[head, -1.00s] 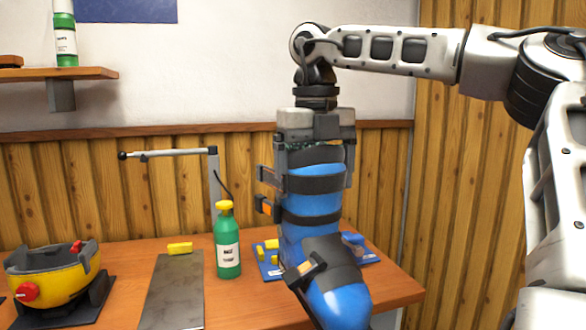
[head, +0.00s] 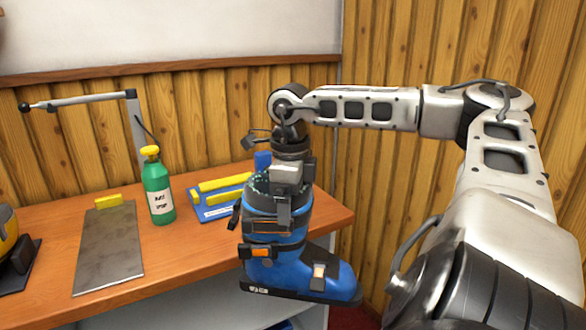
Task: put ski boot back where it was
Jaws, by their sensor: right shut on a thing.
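The blue ski boot (head: 275,265) with black straps and buckles hangs upright at the front right edge of the bench, toe pointing right. My right gripper (head: 280,190) comes down from above and is shut on the top of the boot's cuff. The boot overlaps the bench edge in the picture; its sole looks clear of the bench top. My left gripper is not in view.
The wooden bench (head: 190,255) holds a grey metal plate (head: 108,250), a green bottle (head: 159,190), a yellow block (head: 108,201) and a blue tray with yellow bars (head: 205,210). A lamp-like arm (head: 85,102) stands behind. A yellow device shows at far left.

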